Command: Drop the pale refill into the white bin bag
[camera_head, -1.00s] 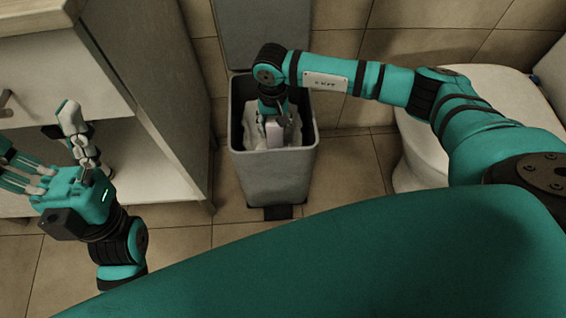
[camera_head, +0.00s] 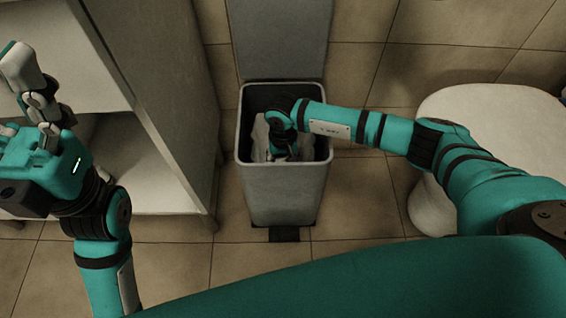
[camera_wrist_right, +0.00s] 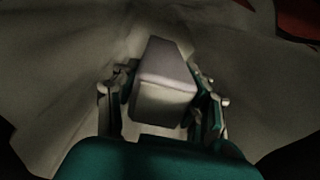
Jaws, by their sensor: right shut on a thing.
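The pale refill (camera_wrist_right: 165,88) is a whitish block between the fingers of my right gripper (camera_wrist_right: 161,100) in the right wrist view. My right gripper is shut on it. In the head view my right gripper (camera_head: 284,152) is down inside the open bin, and the refill is mostly hidden by my wrist. The white bin bag (camera_head: 259,138) lines the bin; its folds surround the refill in the right wrist view (camera_wrist_right: 60,75). My left gripper (camera_head: 22,112) is open and empty at the left, in front of the cabinet.
The grey bin (camera_head: 285,195) stands on the tiled floor with its lid (camera_head: 278,40) raised against the wall. A cabinet (camera_head: 165,75) with an open shelf is close on its left. A white toilet (camera_head: 490,115) is at the right. Floor in front is clear.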

